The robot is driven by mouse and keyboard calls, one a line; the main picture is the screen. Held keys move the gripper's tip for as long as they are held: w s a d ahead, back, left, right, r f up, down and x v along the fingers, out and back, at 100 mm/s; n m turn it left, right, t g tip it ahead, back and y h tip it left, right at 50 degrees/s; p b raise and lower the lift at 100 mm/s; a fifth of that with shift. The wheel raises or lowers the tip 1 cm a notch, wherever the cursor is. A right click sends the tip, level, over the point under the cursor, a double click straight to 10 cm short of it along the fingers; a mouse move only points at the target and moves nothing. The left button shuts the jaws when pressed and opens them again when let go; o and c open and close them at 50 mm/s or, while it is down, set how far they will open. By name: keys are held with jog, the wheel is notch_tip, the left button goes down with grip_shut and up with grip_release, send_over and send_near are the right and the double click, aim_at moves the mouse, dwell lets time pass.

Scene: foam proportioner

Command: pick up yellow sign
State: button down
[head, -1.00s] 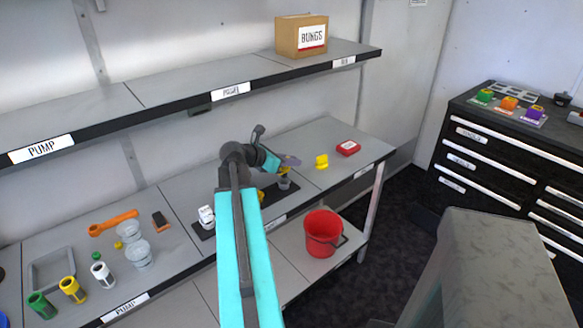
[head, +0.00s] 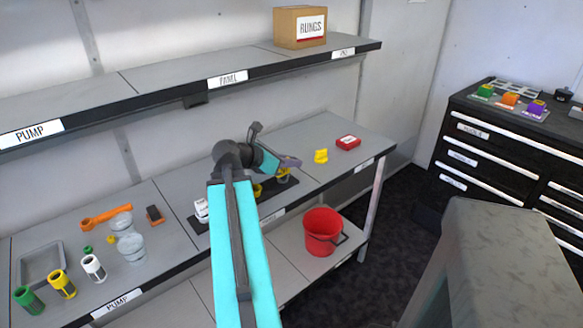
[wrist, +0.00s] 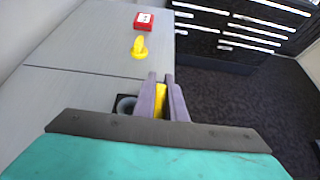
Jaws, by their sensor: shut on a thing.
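My gripper (head: 290,163) is over the right part of the middle shelf, above a dark mat. In the wrist view its two purple fingers (wrist: 162,82) are shut on a thin yellow piece (wrist: 160,100), which I take to be the yellow sign. Its face is hidden between the fingers. In the head view, yellow (head: 284,173) shows just under the fingers. I cannot tell whether it touches the mat. Another yellow object (head: 321,156) with a raised part stands apart on the shelf, ahead of the fingers in the wrist view (wrist: 139,48).
A red box (head: 348,142) lies beyond the second yellow object. A dark round cup (wrist: 125,105) is just left of the fingers. A red bucket (head: 322,231) stands on the lower shelf. The upper shelf (head: 170,87) runs behind and above my arm.

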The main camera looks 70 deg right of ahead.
jog(key=shift+s+a+f+b, duration=0.15)
jog(key=shift+a+b, duration=0.25)
jog(key=shift+b, duration=1.65)
jog(key=s+a+r+b, duration=0.1)
jog(key=s+a+b, duration=0.2)
jog(key=a+b, duration=0.5)
jog(key=b, duration=0.8)
jog(key=shift+s+a+b, duration=0.2)
jog(key=shift+a+b, duration=0.05)
jog(key=shift+b, duration=0.1)
jog(key=shift+r, duration=0.2)
notch_tip(320, 180, up, 5)
jog(key=p, duration=0.5)
jog(key=shift+f, duration=0.1)
